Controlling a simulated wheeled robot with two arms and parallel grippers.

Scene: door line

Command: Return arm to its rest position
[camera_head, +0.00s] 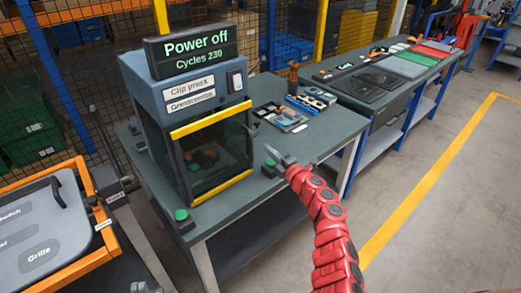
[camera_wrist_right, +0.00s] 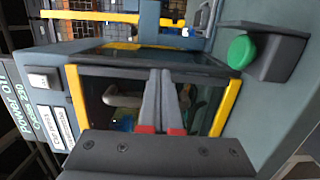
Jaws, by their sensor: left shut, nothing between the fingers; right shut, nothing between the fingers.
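My red right arm comes in from the lower right in the head view. Its gripper (camera_head: 272,154) is in front of the clip press (camera_head: 195,115), close to the right green button (camera_head: 270,163). In the right wrist view the gripper (camera_wrist_right: 160,75) is shut and empty, pointing at the dark press window (camera_wrist_right: 100,105); the green button (camera_wrist_right: 241,51) is at upper right, apart from the fingers. My left gripper (camera_head: 145,287) shows only as a small part at the bottom edge, shut and empty. Most of the left arm is out of view.
The press display reads "Power off". A second green button (camera_head: 181,214) stands on the bench's front corner. An orange-framed grey grille part (camera_head: 45,225) is at left. Small parts lie on the bench (camera_head: 240,200) right of the press. The floor (camera_head: 430,220) at right is clear.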

